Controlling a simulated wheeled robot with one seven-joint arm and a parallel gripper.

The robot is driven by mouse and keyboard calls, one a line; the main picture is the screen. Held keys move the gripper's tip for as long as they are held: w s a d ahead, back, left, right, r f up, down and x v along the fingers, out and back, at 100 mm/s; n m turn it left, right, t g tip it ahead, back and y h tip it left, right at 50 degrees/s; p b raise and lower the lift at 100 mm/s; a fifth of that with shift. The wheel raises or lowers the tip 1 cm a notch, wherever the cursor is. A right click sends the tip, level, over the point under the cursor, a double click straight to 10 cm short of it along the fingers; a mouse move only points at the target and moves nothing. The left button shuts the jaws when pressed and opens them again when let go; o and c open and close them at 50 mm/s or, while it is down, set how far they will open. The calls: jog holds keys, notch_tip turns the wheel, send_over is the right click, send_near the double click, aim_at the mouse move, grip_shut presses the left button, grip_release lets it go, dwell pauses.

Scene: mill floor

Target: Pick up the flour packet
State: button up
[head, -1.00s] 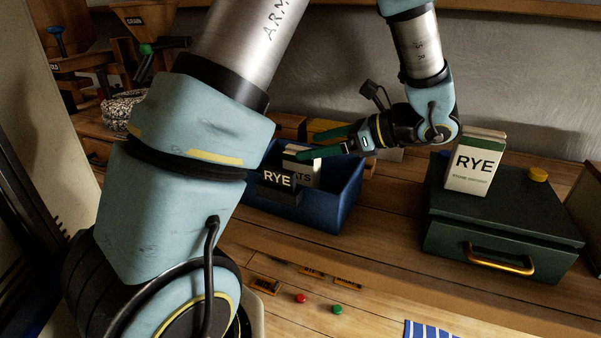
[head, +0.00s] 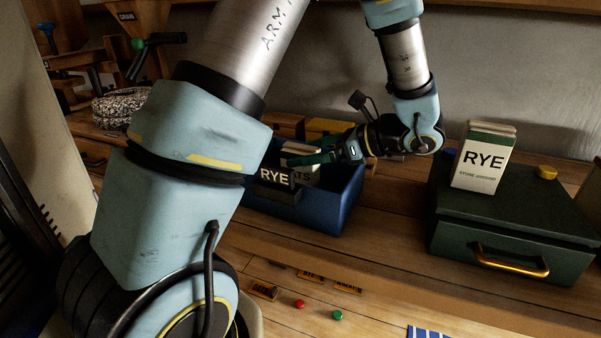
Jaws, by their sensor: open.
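A white packet with a green top, marked RYE and stone ground, stands upright (head: 482,170) on a dark green box at the right. My gripper (head: 289,156) is open over the bin, pointing left. Its green fingers are at the top of the pale packet and partly cover it. I cannot tell whether they touch it. My arm hides the bin's left part.
The green box (head: 512,229) has a brass handle and a yellow knob (head: 545,172) on top. A red button (head: 299,304) and a green button (head: 337,315) lie in front on the wood. A speckled bowl (head: 120,107) stands at the back left. Bare worktop lies between bin and box.

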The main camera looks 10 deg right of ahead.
aim_at(289, 157)
jog(key=shift+p+x, duration=0.7)
jog(key=shift+x, duration=1.95)
jog(key=shift+w+d+f, duration=0.1)
jog(key=shift+d+f, duration=0.05)
grip_shut()
